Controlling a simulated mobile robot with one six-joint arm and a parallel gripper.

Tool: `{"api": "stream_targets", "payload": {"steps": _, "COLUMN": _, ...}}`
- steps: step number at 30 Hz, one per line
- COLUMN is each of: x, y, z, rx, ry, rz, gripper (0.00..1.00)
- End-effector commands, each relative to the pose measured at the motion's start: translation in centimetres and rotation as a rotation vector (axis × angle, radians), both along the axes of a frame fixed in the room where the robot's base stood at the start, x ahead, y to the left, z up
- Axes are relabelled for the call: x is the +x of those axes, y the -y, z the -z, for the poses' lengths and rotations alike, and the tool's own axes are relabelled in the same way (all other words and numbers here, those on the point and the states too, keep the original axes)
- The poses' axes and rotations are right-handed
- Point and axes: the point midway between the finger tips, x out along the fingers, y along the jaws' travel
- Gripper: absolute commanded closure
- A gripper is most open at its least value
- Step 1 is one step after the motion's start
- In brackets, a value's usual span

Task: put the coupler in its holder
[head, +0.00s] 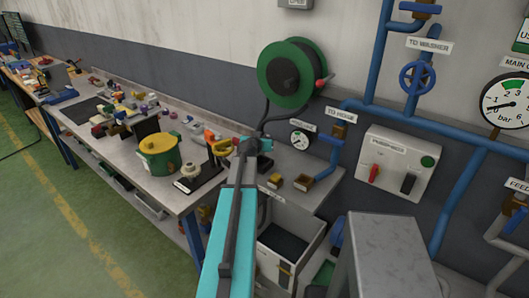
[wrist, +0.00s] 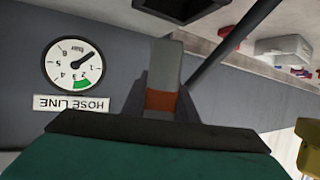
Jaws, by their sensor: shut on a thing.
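My gripper (head: 257,146) is over the right end of the workbench. In the wrist view my gripper (wrist: 161,100) is shut on a grey piece with an orange-brown band, which I take to be the coupler (wrist: 165,65). In the head view the coupler is too small and hidden by the gripper to make out. A dark hose (head: 266,112) runs from the green reel (head: 290,73) down to the gripper. I cannot tell for sure which thing is the holder; a dark square-mouthed piece (wrist: 183,8) shows at the top of the wrist view, apart from the coupler.
A gauge (head: 301,140) hangs on the wall behind the gripper. Small blocks (head: 303,183) stand on the bench (head: 325,185) at right. A grey cabinet (head: 385,240) stands at front right.

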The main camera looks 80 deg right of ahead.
Motion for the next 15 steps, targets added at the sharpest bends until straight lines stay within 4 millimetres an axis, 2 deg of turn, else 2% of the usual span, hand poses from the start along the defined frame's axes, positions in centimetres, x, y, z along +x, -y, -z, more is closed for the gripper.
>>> {"api": "stream_targets", "payload": {"steps": 6, "x": 0.0, "y": 0.0, "z": 2.3, "rx": 0.001, "ry": 0.000, "rz": 0.000, "gripper": 1.00}}
{"api": "stream_targets", "payload": {"steps": 15, "x": -0.1, "y": 0.0, "z": 3.2, "rx": -0.001, "ry": 0.000, "rz": 0.001, "gripper": 1.00}}
